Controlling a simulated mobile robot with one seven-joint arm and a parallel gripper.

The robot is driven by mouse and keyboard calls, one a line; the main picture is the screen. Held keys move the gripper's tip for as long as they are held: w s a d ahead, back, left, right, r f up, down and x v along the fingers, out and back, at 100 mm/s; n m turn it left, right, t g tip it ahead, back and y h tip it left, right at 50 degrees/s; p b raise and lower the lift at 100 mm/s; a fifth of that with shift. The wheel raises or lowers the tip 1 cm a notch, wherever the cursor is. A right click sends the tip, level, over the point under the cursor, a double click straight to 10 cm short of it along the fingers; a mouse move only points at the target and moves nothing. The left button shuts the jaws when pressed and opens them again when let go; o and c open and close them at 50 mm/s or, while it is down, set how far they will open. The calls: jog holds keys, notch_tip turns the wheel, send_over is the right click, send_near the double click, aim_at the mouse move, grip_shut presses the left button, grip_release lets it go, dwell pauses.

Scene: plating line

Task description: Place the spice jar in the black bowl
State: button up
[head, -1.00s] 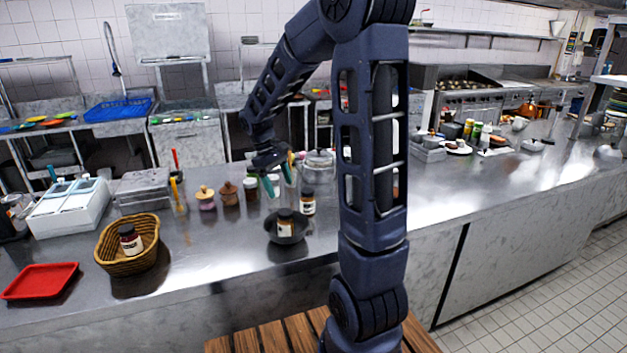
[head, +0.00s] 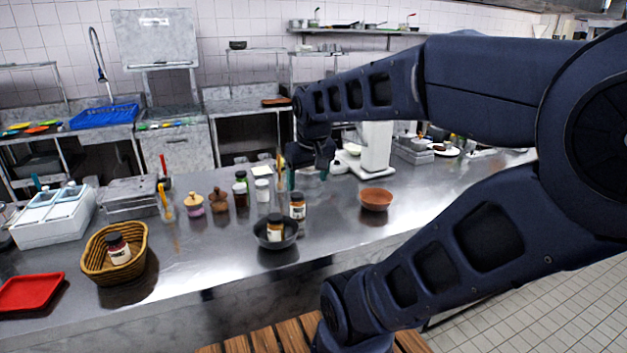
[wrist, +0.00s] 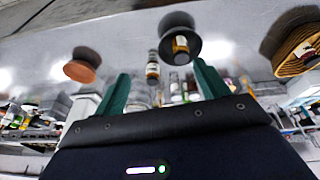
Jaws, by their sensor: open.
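The black bowl (head: 276,243) stands on the steel counter, with a spice jar (head: 275,228) upright inside it. A second, similar jar with a dark lid (head: 297,206) stands on the counter just behind and right of the bowl. My gripper (head: 306,172) is open and empty above the counter, behind the bowl and jars. In the wrist view, its two teal fingers (wrist: 161,72) are spread apart. The black bowl (wrist: 167,32) with its jar (wrist: 180,46) and the second jar (wrist: 153,70) show beyond the fingertips.
A wicker basket (head: 95,270) holding another jar (head: 118,249) stands at left, near a red tray (head: 30,292). Small jars and wooden pots (head: 219,201) stand behind the bowl. A terracotta bowl (head: 376,201) and a white appliance (head: 376,152) are to the right. Front counter between basket and bowl is clear.

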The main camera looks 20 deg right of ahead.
jog(key=shift+s+d+r+m+t, duration=0.15)
jog(key=shift+s+m+t, duration=0.1)
jog(key=shift+s, duration=0.4)
jog(key=shift+s+d+f+m+t, duration=0.1)
jog(key=shift+s+m+t, duration=0.15)
jog(key=shift+s, duration=0.35)
